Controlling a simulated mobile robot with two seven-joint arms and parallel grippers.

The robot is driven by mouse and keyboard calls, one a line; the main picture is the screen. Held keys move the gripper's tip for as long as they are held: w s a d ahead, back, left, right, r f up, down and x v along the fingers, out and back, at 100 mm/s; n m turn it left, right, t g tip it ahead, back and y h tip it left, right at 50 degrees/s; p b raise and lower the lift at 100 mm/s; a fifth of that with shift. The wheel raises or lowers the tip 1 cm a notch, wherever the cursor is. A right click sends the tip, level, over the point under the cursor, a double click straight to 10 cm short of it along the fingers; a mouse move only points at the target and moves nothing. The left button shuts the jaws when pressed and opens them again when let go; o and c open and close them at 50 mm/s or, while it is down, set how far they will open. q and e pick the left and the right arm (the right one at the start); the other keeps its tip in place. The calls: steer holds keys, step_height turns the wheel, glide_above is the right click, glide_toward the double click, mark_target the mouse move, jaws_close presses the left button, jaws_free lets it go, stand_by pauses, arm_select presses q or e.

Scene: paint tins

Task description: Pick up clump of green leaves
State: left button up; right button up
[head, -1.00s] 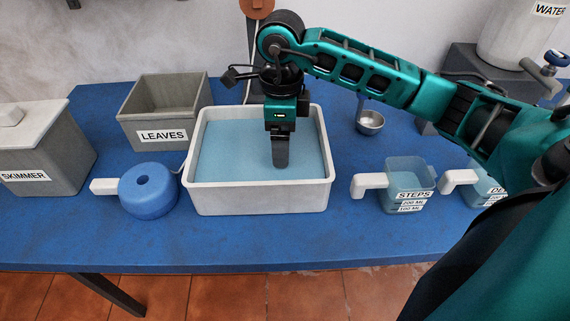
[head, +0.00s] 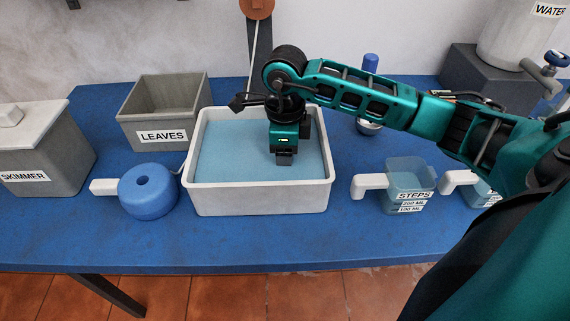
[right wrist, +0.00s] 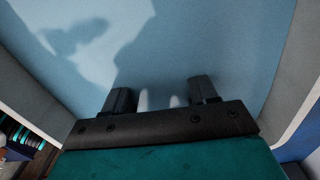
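No clump of green leaves shows in either view. My right gripper (head: 285,160) is over the white tray (head: 258,200) of light blue water, right of its middle. Only a short part of its fingers shows in the head view, and their ends appear to be in the water. In the right wrist view, the gripper (right wrist: 162,98) has its two dark fingers spread apart, with only the blue surface (right wrist: 215,40) and pale reflections between them. My left gripper is not in view.
An open grey bin (head: 165,112) labelled LEAVES stands behind left of the tray. A blue round pot (head: 149,190) is left of it. A lidded SKIMMER box (head: 50,150) is far left. Clear STEPS jug (head: 408,180) stands right. Blue table (head: 230,245) is bare in front.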

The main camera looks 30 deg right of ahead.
steer(key=c, duration=0.5)
steer(key=shift+r, duration=0.1)
steer(key=shift+c, duration=0.2)
step_height(320, 180, up, 20)
steer(key=p, duration=0.3)
